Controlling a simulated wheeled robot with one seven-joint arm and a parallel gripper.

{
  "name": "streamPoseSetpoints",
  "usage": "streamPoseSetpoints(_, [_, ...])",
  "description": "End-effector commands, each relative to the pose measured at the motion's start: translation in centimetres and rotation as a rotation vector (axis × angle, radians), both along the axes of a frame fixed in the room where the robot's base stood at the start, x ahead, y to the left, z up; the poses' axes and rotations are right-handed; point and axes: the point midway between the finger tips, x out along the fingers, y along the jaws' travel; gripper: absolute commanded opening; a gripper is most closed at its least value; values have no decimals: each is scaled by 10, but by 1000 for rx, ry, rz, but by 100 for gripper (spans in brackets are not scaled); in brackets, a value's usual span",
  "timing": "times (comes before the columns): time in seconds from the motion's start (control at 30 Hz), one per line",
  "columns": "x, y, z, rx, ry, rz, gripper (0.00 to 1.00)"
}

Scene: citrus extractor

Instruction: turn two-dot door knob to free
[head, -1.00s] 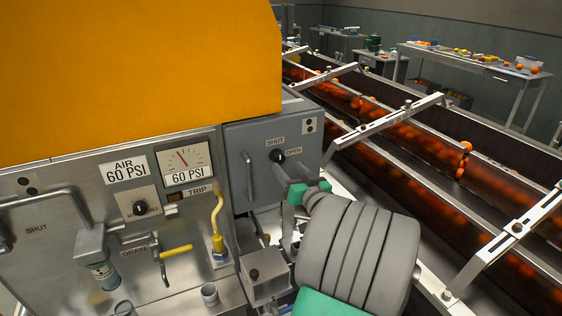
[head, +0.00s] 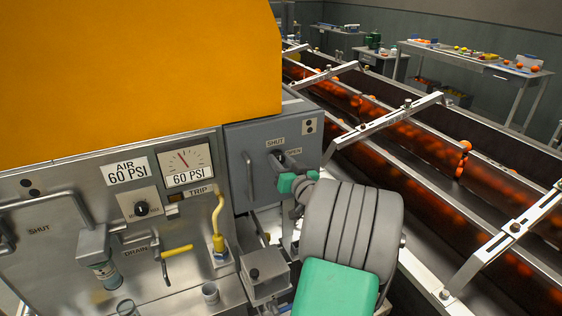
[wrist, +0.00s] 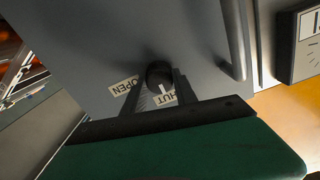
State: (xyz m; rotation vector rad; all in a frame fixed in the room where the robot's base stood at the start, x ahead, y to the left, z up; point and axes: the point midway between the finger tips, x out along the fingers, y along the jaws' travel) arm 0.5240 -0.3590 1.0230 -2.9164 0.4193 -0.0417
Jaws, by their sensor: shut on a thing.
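A white mark on the knob points toward the SHUT label. My gripper (wrist: 158,82) is shut on the knob, one finger on each side.
A vertical door handle (head: 249,176) stands left of the knob. The steel panel (head: 80,170) with gauge, yellow hose and drain valve is to the left. Conveyor rails (head: 380,130) with fruit run along the right.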

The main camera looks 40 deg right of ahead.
Motion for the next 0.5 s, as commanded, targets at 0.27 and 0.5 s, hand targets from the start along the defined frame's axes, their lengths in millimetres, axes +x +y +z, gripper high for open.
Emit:
streamPoseSetpoints(0.27, [0, 0, 0, 0, 0, -1, 0])
streamPoseSetpoints(0.5, [0, 0, 0, 5, -1, -1, 0])
